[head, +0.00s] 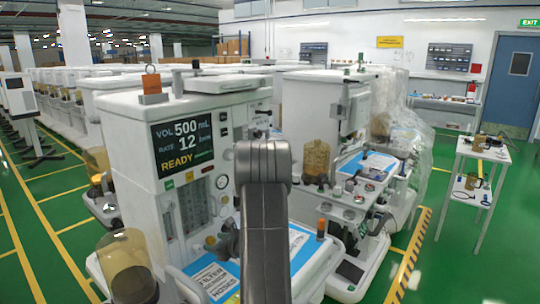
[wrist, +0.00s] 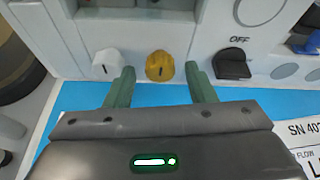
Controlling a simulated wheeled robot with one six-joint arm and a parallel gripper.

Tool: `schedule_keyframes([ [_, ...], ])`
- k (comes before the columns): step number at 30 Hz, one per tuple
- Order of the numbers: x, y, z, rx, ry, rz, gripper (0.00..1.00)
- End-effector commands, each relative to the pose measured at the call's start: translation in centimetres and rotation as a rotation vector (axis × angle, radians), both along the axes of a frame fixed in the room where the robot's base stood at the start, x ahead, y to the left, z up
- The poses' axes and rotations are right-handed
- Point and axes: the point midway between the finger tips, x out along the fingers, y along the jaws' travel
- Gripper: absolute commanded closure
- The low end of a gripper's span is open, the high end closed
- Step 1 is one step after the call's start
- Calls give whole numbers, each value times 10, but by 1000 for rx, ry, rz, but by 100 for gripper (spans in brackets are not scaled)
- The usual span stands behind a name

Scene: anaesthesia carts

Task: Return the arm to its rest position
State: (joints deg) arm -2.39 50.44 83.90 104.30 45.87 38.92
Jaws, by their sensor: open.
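My gripper (wrist: 160,80) shows in the wrist view with its two green fingers spread apart and nothing held. The fingertips point at the front panel of an anaesthesia cart. A yellow knob (wrist: 160,66) lies in line with the gap between them. A white knob (wrist: 107,64) is left of the fingers and a black switch (wrist: 231,64) under the word OFF is to the right. In the head view my dark arm reaches forward over the nearest cart (head: 135,130), and the gripper is hidden behind it.
The nearest cart has a blue worktop with labels (head: 212,280) and an amber canister (head: 127,268). A second cart (head: 310,95) stands close on the right. A small white trolley (head: 484,151) stands farther right. Green floor (head: 435,195) is open between them.

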Motion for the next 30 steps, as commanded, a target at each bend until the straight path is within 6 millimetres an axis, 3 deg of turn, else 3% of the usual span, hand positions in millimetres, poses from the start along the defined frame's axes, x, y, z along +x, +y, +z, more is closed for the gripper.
schedule_keyframes([
  [8, -19, -25, 12, 4, 3, -4, 50],
  [24, -83, -103, 50, 4, 5, -3, 50],
  [30, -55, -66, 34, 5, 9, 3, 50],
])
